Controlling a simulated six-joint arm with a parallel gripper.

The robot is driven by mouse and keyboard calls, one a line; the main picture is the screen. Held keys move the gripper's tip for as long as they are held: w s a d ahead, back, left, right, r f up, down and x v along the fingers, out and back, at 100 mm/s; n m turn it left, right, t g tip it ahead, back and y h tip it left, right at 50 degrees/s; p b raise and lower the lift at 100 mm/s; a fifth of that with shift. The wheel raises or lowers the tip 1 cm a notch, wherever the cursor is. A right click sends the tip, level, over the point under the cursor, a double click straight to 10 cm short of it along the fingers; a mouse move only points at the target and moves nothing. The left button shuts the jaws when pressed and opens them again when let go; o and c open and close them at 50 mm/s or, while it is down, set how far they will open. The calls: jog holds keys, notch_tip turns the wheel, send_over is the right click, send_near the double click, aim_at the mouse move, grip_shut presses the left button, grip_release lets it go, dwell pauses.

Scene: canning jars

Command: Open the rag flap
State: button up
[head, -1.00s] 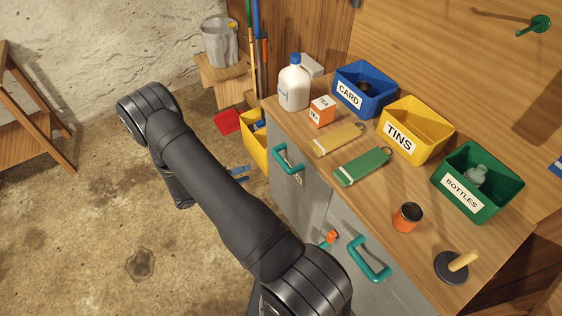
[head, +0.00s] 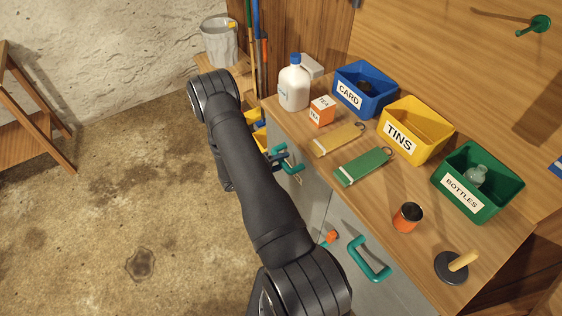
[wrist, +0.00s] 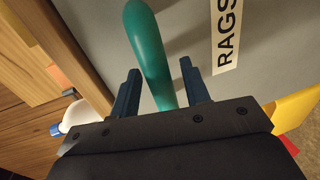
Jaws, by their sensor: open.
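The rag flap (wrist: 275,25) is a grey panel on the cabinet front with a white RAGS label (wrist: 226,38). Its teal handle (wrist: 149,50) runs between the two blue fingers of my gripper (wrist: 160,88) in the wrist view. The fingers are open, one on each side of the handle, with visible gaps. In the head view the handle (head: 292,160) is on the left cabinet door, and my gripper (head: 272,158) is at its left end, partly hidden by my arm. The flap looks shut.
The wooden worktop (head: 392,207) above holds a white bottle (head: 294,88), a tea box (head: 321,111), and blue, yellow and green bins. A second teal handle (head: 368,262) is on the right door. A yellow container (wrist: 295,108) stands beside the cabinet. Open floor lies to the left.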

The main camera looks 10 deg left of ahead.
grip_shut()
jog(key=s+a+f, duration=0.4)
jog(key=s+a, duration=0.4)
jog(key=s+a+f, duration=0.5)
jog(key=s+a, duration=0.4)
jog(key=shift+s+a+t+h, duration=0.25)
jog(key=shift+t+h, duration=0.15)
grip_release()
jog(key=shift+r, duration=0.1)
